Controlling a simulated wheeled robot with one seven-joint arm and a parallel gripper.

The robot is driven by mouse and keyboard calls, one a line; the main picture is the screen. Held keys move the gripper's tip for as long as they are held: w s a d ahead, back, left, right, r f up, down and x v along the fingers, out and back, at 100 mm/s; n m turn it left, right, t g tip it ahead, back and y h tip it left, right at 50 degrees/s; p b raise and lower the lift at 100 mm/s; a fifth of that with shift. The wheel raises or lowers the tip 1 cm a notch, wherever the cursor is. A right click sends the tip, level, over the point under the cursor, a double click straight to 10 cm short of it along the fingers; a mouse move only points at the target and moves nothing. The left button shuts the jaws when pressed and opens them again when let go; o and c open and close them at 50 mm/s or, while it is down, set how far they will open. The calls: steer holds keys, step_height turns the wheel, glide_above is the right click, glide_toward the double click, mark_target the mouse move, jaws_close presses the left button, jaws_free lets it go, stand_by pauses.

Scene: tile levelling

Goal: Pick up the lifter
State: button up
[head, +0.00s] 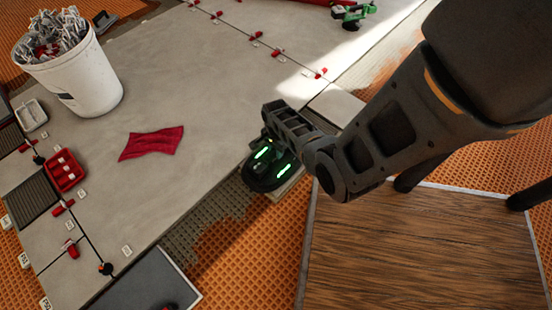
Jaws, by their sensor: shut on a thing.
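My gripper (272,162) points down near the middle of the picture, with two glowing green strips on it. It is shut on a dark, rounded thing, the lifter (262,184), just below it. The gripper and wrist hide most of the lifter, so its full shape does not show. The lifter is over a pale slab edge (289,187) beside the grey combed adhesive strip; I cannot tell whether they touch.
A white bucket (88,92) of clips stands on the grey tiles at upper left. A red cloth (152,143) lies left of my gripper. A red tray (64,171), a wooden board (420,260) and a green-black tool (352,14) are around. Red wedges line the joints.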

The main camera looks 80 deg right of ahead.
jaws_close()
steer(key=shift+d+r, duration=0.1)
steer(key=shift+r, duration=0.2)
step_height(320, 180, up, 4)
steer(key=p, duration=0.3)
steer(key=shift+w+r, duration=0.1)
steer(key=s+d+r+p, duration=0.4)
steer(key=s+d+r, duration=0.3)
steer(key=s+d, duration=0.15)
step_height(320, 180, up, 7)
steer(key=p, duration=0.7)
steer(key=shift+a, duration=0.3)
stand_by(0.3)
steer(key=shift+s+f, duration=0.1)
steer(key=shift+f, duration=0.05)
